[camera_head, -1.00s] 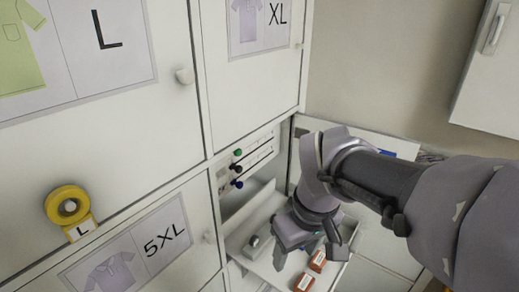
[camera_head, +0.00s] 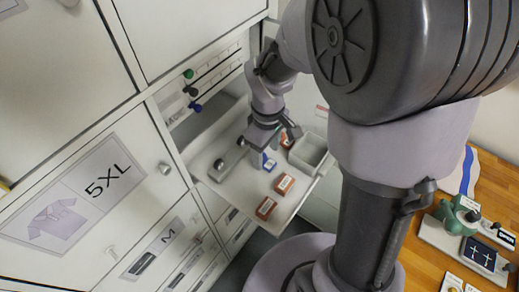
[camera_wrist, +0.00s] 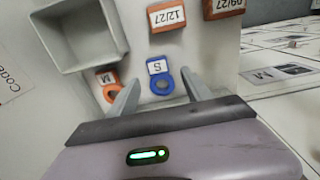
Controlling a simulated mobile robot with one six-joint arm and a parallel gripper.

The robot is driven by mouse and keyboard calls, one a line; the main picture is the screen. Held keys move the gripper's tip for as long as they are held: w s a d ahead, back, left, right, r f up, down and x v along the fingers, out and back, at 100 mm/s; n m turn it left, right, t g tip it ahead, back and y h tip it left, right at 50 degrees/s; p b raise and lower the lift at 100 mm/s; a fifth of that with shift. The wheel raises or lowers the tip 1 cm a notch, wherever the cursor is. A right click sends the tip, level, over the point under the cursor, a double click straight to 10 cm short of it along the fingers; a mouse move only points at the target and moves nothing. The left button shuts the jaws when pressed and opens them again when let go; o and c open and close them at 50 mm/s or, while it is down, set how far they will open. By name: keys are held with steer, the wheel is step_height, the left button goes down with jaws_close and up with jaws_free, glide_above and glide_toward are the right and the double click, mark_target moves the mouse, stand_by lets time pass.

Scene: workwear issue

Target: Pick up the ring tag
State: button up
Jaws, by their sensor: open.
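A blue ring tag with a white label reading S (camera_wrist: 157,67) lies flat on the pale tray, with its ring nearest my gripper (camera_wrist: 160,84). The blue tag also shows in the head view (camera_head: 268,163), partly behind my gripper. An orange ring tag reading M (camera_wrist: 107,78) lies just left of it in the wrist view, near the left finger. My gripper is open and empty. Its fingers point down at the tray on either side of the blue ring; I cannot tell their exact height above it.
The pulled-out tray (camera_head: 233,187) also holds a grey open bin (camera_wrist: 114,20) and two orange-brown labelled blocks (camera_head: 284,184) (camera_head: 265,208). A cabinet with green, black and blue knobs (camera_head: 195,107) stands behind. A wooden table (camera_head: 490,170) is at right.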

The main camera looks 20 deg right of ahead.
mark_target(267, 162)
step_height(267, 162, down, 3)
steer(key=shift+d+f, duration=0.1)
steer(key=shift+f, duration=0.1)
steer(key=shift+r, duration=0.1)
steer(key=shift+c, duration=0.5)
jaws_close()
